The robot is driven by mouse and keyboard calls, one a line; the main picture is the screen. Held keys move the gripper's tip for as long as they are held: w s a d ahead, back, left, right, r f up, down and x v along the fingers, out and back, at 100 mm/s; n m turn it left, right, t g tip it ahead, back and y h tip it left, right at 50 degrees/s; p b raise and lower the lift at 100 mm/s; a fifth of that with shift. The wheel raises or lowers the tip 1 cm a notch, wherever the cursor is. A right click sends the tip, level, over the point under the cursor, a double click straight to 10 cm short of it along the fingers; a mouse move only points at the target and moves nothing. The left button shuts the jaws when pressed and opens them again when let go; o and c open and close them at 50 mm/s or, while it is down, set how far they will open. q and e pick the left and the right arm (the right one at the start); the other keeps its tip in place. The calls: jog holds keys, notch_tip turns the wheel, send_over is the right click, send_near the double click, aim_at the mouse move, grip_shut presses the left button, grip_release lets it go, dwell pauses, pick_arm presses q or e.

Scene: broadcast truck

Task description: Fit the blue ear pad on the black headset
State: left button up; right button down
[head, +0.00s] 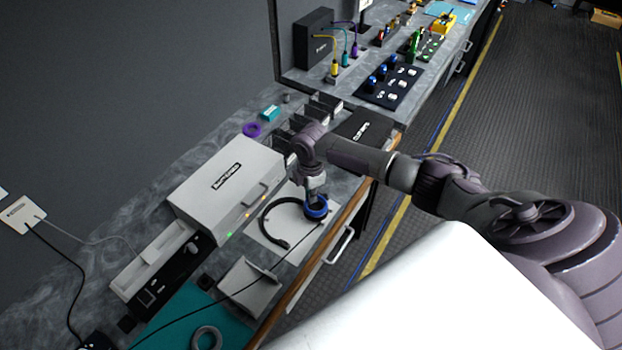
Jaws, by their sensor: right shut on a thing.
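The black headset (264,224) lies on a pale sheet on the counter, its curved band open toward the right. The blue ear pad (317,211) is at the right end of the headset, under my right gripper (315,196). My right gripper points down and is shut on the blue ear pad. I cannot tell whether the pad touches the headset's ear cup, because the gripper and pad cover that spot. My left gripper is not in view.
A white box unit (222,190) with small lights stands left of the sheet. A grey ring (207,338) lies on a teal mat (172,325) in front. A purple ring (252,129) lies behind. A black cable crosses the counter near the headset. A grey stand (250,285) is nearby.

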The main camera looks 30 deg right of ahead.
jog(key=shift+f, duration=0.2)
jog(key=shift+r, duration=0.15)
jog(key=shift+r+p, duration=0.45)
jog(key=shift+p, duration=0.15)
jog(key=shift+d+p, duration=0.1)
jog(key=shift+p, duration=0.25)
dwell(1.2)
jog(key=shift+f+b, duration=0.4)
jog(key=shift+f, duration=0.15)
jog(key=shift+r, duration=0.1)
jog(key=shift+r+p, duration=0.45)
jog(key=shift+p, duration=0.15)
